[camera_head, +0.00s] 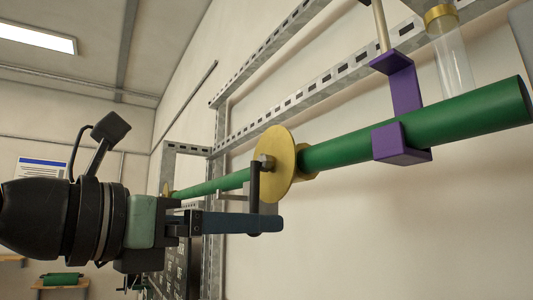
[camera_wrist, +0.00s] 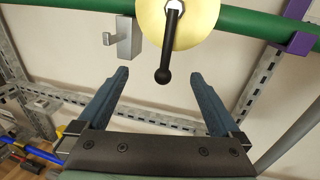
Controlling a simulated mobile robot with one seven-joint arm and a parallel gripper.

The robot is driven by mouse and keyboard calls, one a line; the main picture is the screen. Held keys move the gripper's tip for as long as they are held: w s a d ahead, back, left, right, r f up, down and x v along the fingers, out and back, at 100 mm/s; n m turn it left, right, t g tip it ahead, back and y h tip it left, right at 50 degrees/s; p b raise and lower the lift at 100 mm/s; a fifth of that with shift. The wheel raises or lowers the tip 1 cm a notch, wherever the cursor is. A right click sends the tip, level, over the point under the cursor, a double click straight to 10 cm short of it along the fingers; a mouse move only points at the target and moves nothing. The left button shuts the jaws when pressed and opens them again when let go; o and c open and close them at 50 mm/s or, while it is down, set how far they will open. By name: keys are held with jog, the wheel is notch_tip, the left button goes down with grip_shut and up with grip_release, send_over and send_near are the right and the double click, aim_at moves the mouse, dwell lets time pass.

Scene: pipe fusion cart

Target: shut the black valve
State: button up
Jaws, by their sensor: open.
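The black valve handle (camera_wrist: 167,50) hangs down from the centre of a yellow disc (camera_wrist: 192,20) on a green pipe in the wrist view. It ends in a round knob. In the head view the handle (camera_head: 254,184) also points down in front of the yellow disc (camera_head: 276,163), and the green pipe (camera_head: 340,145) runs through behind. My gripper (camera_wrist: 160,95) is open, its two blue fingers on either side of the handle's lower end with clear gaps. In the head view my gripper (camera_head: 262,223) is close to the handle's lower end, and one finger hides the other.
A purple bracket (camera_head: 403,142) holds the pipe to the right of the disc. A clear tube with a yellow cap (camera_head: 440,14) stands behind it. Perforated metal rails (camera_head: 330,80) run along the wall. A grey hook block (camera_wrist: 125,38) is left of the handle.

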jog(key=w+a+p+v, duration=0.1)
jog(key=v, duration=1.1)
jog(key=shift+w+a, duration=0.3)
jog(key=shift+a, duration=0.05)
